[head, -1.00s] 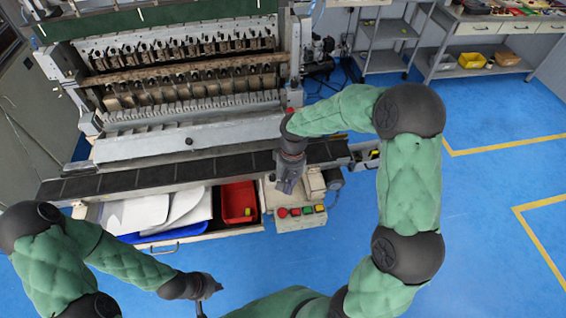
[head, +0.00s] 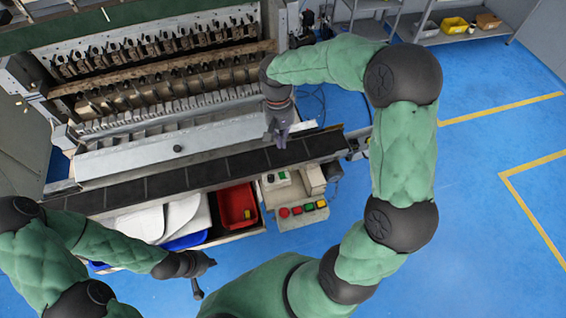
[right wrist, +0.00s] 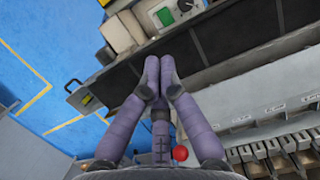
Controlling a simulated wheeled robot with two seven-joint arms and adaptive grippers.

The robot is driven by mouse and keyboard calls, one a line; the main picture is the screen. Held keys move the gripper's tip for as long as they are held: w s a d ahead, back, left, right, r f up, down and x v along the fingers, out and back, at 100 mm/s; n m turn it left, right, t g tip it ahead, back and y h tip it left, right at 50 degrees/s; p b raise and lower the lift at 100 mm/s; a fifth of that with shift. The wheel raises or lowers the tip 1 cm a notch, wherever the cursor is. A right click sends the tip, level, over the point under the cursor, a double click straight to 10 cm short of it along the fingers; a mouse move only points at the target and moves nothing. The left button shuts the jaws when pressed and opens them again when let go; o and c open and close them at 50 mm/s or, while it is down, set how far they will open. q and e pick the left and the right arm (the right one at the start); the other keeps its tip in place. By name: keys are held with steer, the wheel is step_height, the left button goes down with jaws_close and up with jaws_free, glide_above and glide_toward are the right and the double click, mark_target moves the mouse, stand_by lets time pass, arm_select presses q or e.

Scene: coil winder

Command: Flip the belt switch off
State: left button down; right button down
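The belt switch looks to be the small pale box (head: 276,179) with a green button, on the machine's front right just below the dark belt (head: 160,184). In the right wrist view the box (right wrist: 163,16) shows a green button and a darker control at the top edge; its setting cannot be read. My right gripper (head: 279,142) is over the belt, apart from the box. Its fingertips (right wrist: 159,62) are together with nothing between them. My left gripper (head: 207,277) is low at left of centre, fingers spread and empty.
A button panel (head: 303,211) with red, green and yellow buttons sits below the switch box. A red bin (head: 237,207) is in the open drawer to its left. The coil winder (head: 160,80) fills the back. Blue floor is clear at right.

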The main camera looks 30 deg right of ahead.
mark_target(285, 176)
steer(key=b+x, duration=0.1)
steer(key=x, duration=1.3)
